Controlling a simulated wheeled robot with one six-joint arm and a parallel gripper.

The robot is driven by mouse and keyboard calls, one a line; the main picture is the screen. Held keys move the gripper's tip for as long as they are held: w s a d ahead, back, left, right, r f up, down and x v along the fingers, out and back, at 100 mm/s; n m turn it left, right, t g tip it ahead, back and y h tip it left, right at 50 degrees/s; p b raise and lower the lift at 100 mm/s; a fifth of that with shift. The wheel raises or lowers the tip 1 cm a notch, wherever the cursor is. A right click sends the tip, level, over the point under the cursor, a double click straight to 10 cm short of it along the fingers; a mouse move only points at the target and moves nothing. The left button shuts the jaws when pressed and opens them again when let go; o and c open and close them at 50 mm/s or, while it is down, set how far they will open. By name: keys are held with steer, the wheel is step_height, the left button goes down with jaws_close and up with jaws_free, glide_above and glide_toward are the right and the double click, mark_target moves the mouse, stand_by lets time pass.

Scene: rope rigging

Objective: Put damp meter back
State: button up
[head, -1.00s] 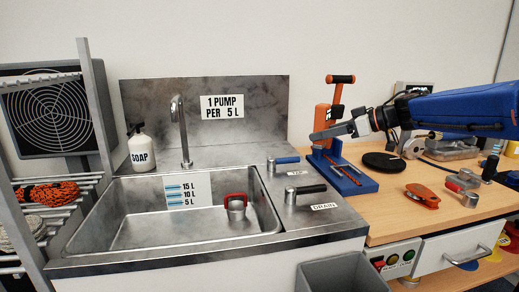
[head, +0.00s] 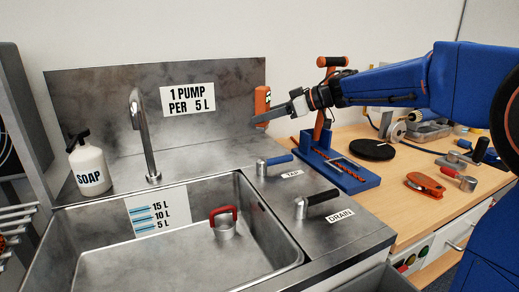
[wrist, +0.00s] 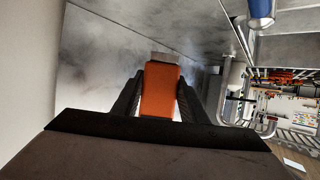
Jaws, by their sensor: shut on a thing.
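The damp meter (head: 262,103) is an orange block with a small dark and green face. My gripper (head: 257,119) is shut on it and holds it up in the air at the right end of the steel splashback. In the wrist view the orange meter (wrist: 160,90) stands between the two dark fingers (wrist: 160,80), with a grey piece at its far end. The fingers hide part of the meter in the head view. I cannot pick out an empty holder for it.
The steel sink (head: 180,255) has a tap lever (head: 273,162) and a drain lever (head: 318,200) beside it. A soap bottle (head: 88,165) stands left. A black disc (head: 372,150) lies on the wooden bench.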

step_height(320, 180, down, 9)
steer(key=shift+r, duration=0.1)
stand_by(0.4)
steer(key=o, duration=0.9)
steer(key=shift+o, duration=0.2)
steer(key=shift+d, duration=0.1)
